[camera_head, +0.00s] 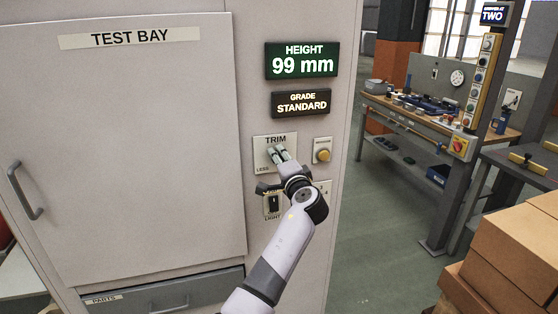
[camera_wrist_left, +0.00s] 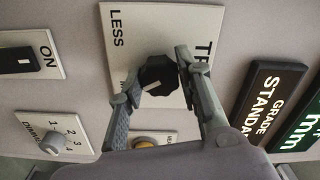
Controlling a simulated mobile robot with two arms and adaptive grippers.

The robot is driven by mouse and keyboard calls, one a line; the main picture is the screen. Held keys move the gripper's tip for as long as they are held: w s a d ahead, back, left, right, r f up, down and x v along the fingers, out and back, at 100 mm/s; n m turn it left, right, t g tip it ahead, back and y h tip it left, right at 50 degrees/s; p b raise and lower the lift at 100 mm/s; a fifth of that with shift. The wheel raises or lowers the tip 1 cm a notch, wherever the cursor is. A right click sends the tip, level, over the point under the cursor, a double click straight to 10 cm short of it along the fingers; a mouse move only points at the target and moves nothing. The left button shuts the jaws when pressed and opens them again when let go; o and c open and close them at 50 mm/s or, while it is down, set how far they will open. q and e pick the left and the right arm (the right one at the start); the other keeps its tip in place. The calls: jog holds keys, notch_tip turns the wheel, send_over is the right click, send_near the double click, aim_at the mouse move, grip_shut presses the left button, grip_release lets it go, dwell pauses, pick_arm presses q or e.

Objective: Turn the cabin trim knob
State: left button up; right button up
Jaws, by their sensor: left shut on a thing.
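The trim knob (camera_wrist_left: 157,76) is black and ribbed, with a white pointer mark, on a pale plate (camera_wrist_left: 122,30) marked LESS, seen in the left wrist view. In that view the mark points left and a little down. In the head view the TRIM plate (camera_head: 261,156) is on the cabinet front below the displays, and the knob is hidden by my gripper. My left gripper (camera_head: 279,154) has its fingers at the plate, one on each side of the knob, shut on it. My right gripper is not in view.
The height display (camera_head: 302,60) reads 99 mm, and the grade display (camera_head: 301,103) reads STANDARD. A yellow button (camera_head: 323,155) is right of the plate; a light switch (camera_head: 273,204) is below. Cardboard boxes (camera_head: 510,245) stand at lower right, a workbench (camera_head: 425,118) behind.

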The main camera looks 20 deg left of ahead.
pick_arm(q)
jog(key=shift+d, duration=0.1)
jog(key=o, duration=1.1)
jog(key=shift+o, duration=0.2)
jog(key=v, duration=0.7)
jog(key=shift+s+d, duration=0.15)
jog(key=shift+s, duration=0.05)
